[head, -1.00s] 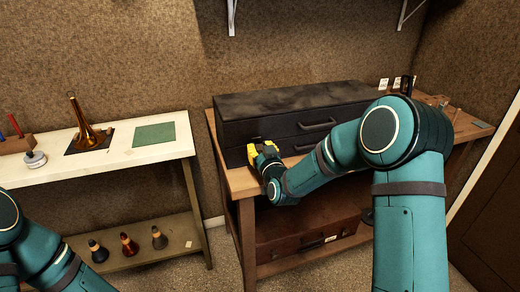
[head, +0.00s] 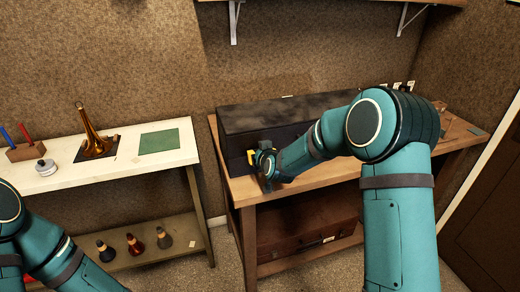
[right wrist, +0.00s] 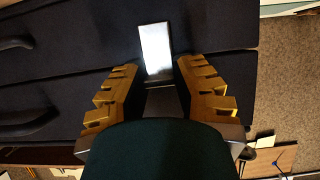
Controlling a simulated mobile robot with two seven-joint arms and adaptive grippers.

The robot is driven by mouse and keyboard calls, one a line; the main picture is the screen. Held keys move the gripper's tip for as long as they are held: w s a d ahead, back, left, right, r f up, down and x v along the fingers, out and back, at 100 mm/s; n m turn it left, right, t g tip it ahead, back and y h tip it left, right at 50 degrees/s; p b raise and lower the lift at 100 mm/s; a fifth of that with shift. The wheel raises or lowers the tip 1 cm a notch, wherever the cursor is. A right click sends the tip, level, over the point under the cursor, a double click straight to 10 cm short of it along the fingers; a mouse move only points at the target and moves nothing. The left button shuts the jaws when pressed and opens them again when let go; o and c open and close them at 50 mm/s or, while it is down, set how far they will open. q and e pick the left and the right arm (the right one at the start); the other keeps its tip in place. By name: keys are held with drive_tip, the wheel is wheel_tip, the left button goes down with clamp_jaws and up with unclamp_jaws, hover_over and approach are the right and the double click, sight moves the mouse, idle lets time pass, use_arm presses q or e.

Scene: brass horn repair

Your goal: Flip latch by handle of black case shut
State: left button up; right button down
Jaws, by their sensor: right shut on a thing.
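The black case (head: 285,112) lies on the wooden workbench, its front towards me. In the right wrist view its dark front (right wrist: 70,80) fills much of the picture, with two dark handle shapes (right wrist: 30,122) at the left edge. A bright metal latch plate (right wrist: 155,50) stands out between the yellow fingertips. My right gripper (head: 252,157) is at the left part of the case front, shut on the latch. In the head view it and my arm hide the latch and handles. My left arm shows at the lower left, but its gripper is out of frame.
A brown case (head: 310,228) lies on the shelf below. To the left, a white-topped table (head: 100,178) holds a brass horn bell (head: 92,135), a green mat (head: 159,141) and a small round tin (head: 46,167). The bench's front left corner is bare.

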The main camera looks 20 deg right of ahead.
idle(0.3)
drive_tip(key=c, duration=0.7)
unclamp_jaws()
drive_tip(key=shift+w+f, duration=0.1)
drive_tip(key=v, duration=1.2)
